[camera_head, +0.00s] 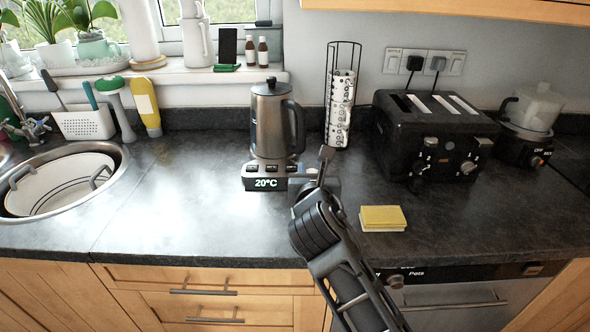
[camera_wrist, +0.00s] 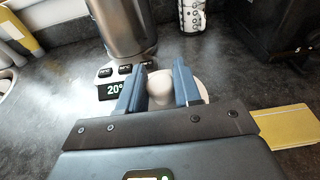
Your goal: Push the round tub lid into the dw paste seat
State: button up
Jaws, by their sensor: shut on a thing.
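My gripper (camera_wrist: 160,86) has its two blue fingers shut on the pale knob of a white round piece, which I take to be the round tub lid (camera_wrist: 202,92). Part of the lid's white edge shows beyond the right finger, and the rest is hidden by the fingers. In the head view my gripper (camera_head: 326,166) is over the counter, just right of the kettle base. The lid cannot be made out there. I cannot pick out the dw paste seat in either view.
The kettle (camera_head: 271,120) stands on its base (camera_head: 262,183) close by on the left. A cup rack (camera_head: 342,105) and black toaster (camera_head: 432,140) stand behind and right. A yellow sponge (camera_head: 382,217) lies to the right. The counter between the sink (camera_head: 122,160) and kettle is clear.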

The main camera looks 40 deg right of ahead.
dwell(0.3)
jog(key=shift+f+b, duration=1.4)
jog(key=shift+f, duration=1.5)
jog(key=shift+f, duration=0.9)
dwell(0.4)
dwell(0.5)
jog(key=o, duration=1.1)
jog(key=shift+c, duration=0.2)
jog(key=shift+b+v, duration=0.35)
jog(key=shift+v, duration=3.6)
